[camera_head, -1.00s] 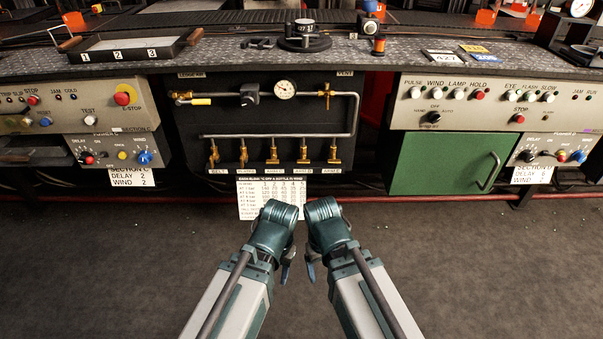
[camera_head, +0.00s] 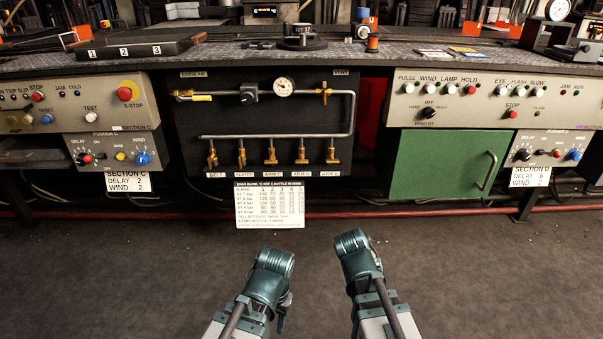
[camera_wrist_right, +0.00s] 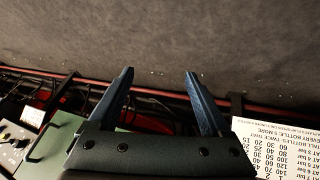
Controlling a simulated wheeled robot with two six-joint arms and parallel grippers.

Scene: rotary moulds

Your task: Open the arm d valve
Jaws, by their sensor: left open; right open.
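A row of several brass valves hangs from the lower pipe on the dark board. Small labels sit under them; the two at the right appear to begin with ARM, but their last letters are too small to read surely. These are the fourth valve (camera_head: 301,153) and the rightmost valve (camera_head: 332,153). My left gripper (camera_head: 283,315) is low in the head view, well in front of and below the board, touching nothing. My right gripper (camera_wrist_right: 160,78) shows in its wrist view with two blue fingers spread and nothing between them.
A printed pressure chart (camera_head: 269,204) hangs below the valves. A gauge (camera_head: 284,87) and upper pipe sit above them. A green door (camera_head: 440,165) with a handle is right of the board. Control panels (camera_head: 85,103) flank it on the left. The floor (camera_head: 150,270) in front is clear.

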